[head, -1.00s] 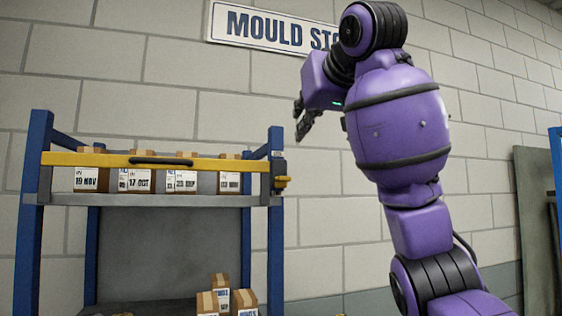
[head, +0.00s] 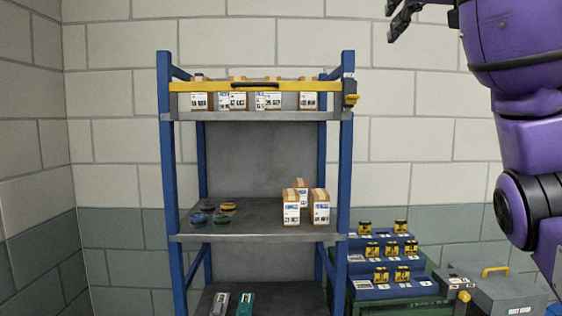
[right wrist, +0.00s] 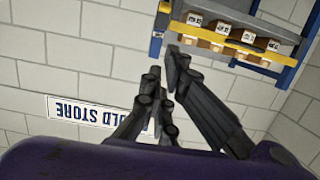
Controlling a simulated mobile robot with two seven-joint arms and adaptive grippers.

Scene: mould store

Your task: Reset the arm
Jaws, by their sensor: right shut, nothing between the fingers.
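My right arm, purple with black joints, is raised at the right of the head view. My right gripper (head: 398,18) shows at the top edge there, above and to the right of the shelf unit, touching nothing. In the right wrist view its dark fingers (right wrist: 163,88) are shut and empty, with the wall and the shelf's top behind them. My left gripper is in neither view.
A blue shelf unit (head: 346,150) has a yellow bar (head: 200,87) across its top shelf, with labelled boxes behind it. Boxes (head: 291,207) and small discs (head: 222,221) sit on the middle shelf. Blue stepped racks (head: 390,289) and a grey case (head: 510,290) stand at right.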

